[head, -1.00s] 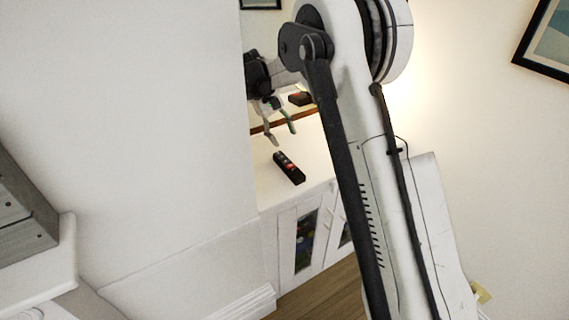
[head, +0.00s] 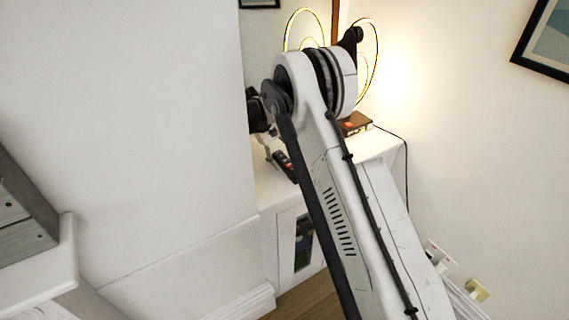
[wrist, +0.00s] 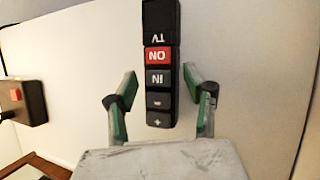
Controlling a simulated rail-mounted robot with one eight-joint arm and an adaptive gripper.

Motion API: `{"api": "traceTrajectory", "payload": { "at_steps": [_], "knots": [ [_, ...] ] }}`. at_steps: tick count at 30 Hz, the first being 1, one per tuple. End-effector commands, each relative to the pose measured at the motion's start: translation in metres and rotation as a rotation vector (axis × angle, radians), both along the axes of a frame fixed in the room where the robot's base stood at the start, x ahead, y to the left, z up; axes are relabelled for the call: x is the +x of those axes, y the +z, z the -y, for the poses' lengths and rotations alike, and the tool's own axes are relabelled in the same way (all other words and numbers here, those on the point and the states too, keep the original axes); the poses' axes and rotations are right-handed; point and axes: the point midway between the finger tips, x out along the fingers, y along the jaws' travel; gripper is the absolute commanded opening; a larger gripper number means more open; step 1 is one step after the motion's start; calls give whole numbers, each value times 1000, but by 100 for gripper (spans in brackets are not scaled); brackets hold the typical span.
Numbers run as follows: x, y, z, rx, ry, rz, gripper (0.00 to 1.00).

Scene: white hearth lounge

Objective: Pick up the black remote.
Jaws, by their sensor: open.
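The black remote (head: 283,162) lies on the white cabinet top (head: 270,192) in the head view, partly covered by my arm. In the wrist view the remote (wrist: 160,85) runs up and down the picture, with a red ON button and several grey buttons. My gripper (wrist: 160,76) is open, with one green-padded finger on each side of the remote's lower part and a visible gap on both sides. In the head view my gripper (head: 269,150) is at the remote, mostly hidden by my arm. I cannot tell its exact height.
A dark box with a red patch (head: 355,124) stands on the cabinet to the right; it also shows in the wrist view (wrist: 28,102). A glowing ring lamp (head: 368,65) stands behind it. A white wall (head: 150,130) borders the cabinet's left side.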

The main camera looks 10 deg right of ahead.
Motion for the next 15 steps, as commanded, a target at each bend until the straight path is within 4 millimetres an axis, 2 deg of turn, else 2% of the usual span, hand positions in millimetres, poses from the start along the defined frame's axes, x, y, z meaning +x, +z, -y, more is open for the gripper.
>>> {"api": "traceTrajectory", "payload": {
  "at_steps": [9, 15],
  "knots": [
    [-1, -3, 1, 0, 0, 0, 47],
    [-1, -3, 1, 0, 0, 0, 20]
  ]
}}
